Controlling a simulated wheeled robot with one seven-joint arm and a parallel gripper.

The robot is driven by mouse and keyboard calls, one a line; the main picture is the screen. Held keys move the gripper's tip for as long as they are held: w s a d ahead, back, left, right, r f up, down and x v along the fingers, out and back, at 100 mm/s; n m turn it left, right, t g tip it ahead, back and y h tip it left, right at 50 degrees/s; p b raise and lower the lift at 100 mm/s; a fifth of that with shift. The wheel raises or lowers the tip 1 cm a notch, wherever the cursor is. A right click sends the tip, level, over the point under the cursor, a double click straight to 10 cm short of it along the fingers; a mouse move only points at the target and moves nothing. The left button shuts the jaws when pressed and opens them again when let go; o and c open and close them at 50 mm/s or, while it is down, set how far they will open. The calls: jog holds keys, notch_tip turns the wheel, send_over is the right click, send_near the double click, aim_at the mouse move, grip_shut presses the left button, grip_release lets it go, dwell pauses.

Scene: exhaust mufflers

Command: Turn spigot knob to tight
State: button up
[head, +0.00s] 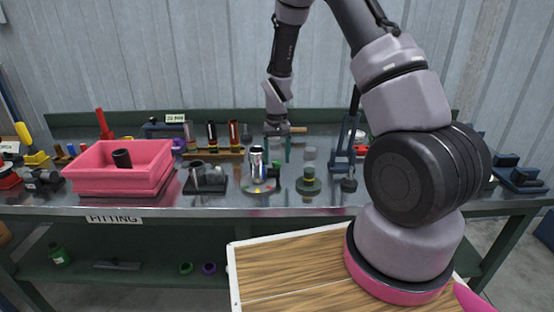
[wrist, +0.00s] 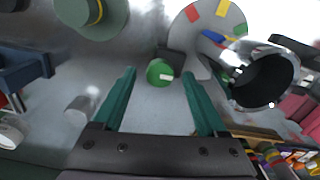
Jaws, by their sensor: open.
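The spigot knob (wrist: 160,72) is a small round green knob with a white mark, on a dark block beside a disc with coloured patches (wrist: 222,14). The disc also shows in the head view (head: 262,188), with a shiny metal cylinder (head: 257,166) standing on it; the cylinder shows at right in the wrist view (wrist: 264,78). My gripper (wrist: 158,72) is open, its two green fingers pointing toward the knob, which appears between their tips. I cannot tell whether the fingers are level with it. In the head view my gripper (head: 277,157) is over the bench behind the disc, largely small and unclear.
A green round base with a yellow band (head: 308,182) stands right of the disc. A pink bin (head: 120,168) is at left, and a blue-grey stand (head: 343,150) is at right. The metal bench (head: 225,200) has bare room along its front edge.

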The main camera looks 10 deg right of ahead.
notch_tip(320, 180, up, 10)
dwell(0.3)
notch_tip(320, 180, up, 19)
jog(key=m+t+y, duration=0.1)
jog(key=m+t, duration=0.1)
jog(key=t, duration=0.1)
send_over(277, 162)
jog(key=s+d, duration=0.4)
jog(key=s, duration=0.4)
jog(key=s+d+r+t, duration=0.1)
jog(key=s+r, duration=0.3)
jog(key=s, duration=0.4)
jog(key=s+d+r+m+t+y, duration=0.1)
jog(key=s+r+t, duration=0.2)
jog(key=s+r, duration=0.2)
jog(key=shift+s, duration=1.85)
